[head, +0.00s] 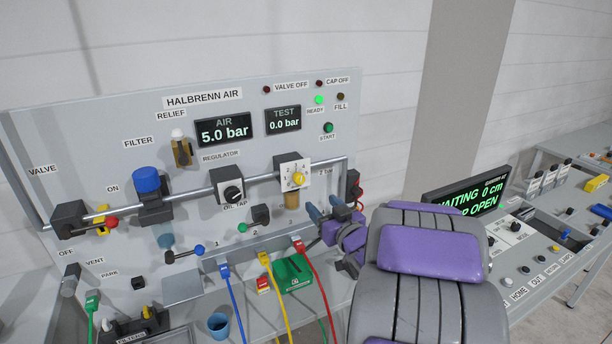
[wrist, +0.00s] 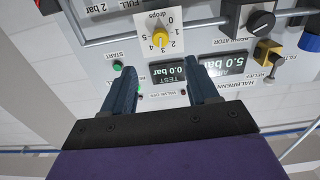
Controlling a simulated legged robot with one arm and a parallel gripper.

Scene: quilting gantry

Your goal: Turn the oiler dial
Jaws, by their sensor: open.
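The oiler dial (head: 298,179) is a yellow knob on a white plate marked with numbers, on the upright panel right of the regulator. In the wrist view the scene is upside down, and the yellow knob (wrist: 160,34) shows below the word "drops", just beyond the fingertips. I cannot read its setting surely. My gripper (head: 326,207) has blue fingers and is right of and below the dial in the head view. In the wrist view my gripper (wrist: 162,71) is open and empty, its fingers apart from the knob. Nothing hides the dial.
The black regulator knob (head: 232,193) and a horizontal pipe (head: 190,197) flank the dial on the left. A red-handled black part (head: 353,188) stands right of it. Coloured hoses and a green box (head: 291,274) lie below.

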